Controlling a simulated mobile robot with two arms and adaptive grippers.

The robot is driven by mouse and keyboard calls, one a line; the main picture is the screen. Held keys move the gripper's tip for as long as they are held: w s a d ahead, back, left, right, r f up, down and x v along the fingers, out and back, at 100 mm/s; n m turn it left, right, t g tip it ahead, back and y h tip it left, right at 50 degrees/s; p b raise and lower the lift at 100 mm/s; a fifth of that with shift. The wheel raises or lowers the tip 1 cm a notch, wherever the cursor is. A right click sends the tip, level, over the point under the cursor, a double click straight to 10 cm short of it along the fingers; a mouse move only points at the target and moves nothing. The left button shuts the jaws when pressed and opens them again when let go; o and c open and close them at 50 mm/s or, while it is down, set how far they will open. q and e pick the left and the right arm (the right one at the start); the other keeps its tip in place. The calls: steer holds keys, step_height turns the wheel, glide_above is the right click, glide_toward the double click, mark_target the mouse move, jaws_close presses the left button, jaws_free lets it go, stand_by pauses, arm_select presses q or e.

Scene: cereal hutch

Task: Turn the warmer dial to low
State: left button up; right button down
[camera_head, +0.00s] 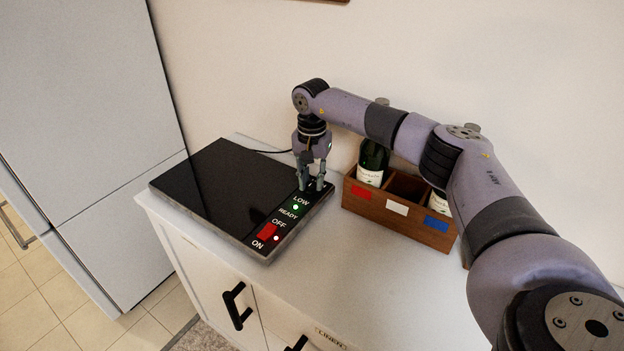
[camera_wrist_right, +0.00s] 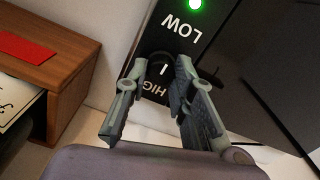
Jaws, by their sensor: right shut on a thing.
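The warmer (camera_head: 215,190) is a flat black glass plate on the white cabinet top, with a control strip along its right side. My right gripper (camera_head: 310,187) points down at the strip's far end, just beyond the LOW label. In the right wrist view its fingers stand on both sides of the black dial (camera_wrist_right: 156,63), shut on it. A short white mark shows between the LOW label (camera_wrist_right: 183,29) and the partly hidden HIGH label (camera_wrist_right: 154,90). The fingers cover part of the dial, so I cannot tell its exact setting. My left gripper is out of view.
A red rocker switch (camera_head: 267,231) sits between OFF and ON, with a red light beside it. The green READY light (camera_head: 295,207) is lit. A wooden crate (camera_head: 383,210) with bottles stands just right of the warmer. The cabinet top in front is clear.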

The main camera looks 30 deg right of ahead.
mark_target(312, 183)
steer(key=shift+r, duration=0.1)
stand_by(0.4)
steer(key=c, duration=1.4)
jaws_free()
steer(key=shift+o, duration=0.2)
step_height(312, 183, up, 12)
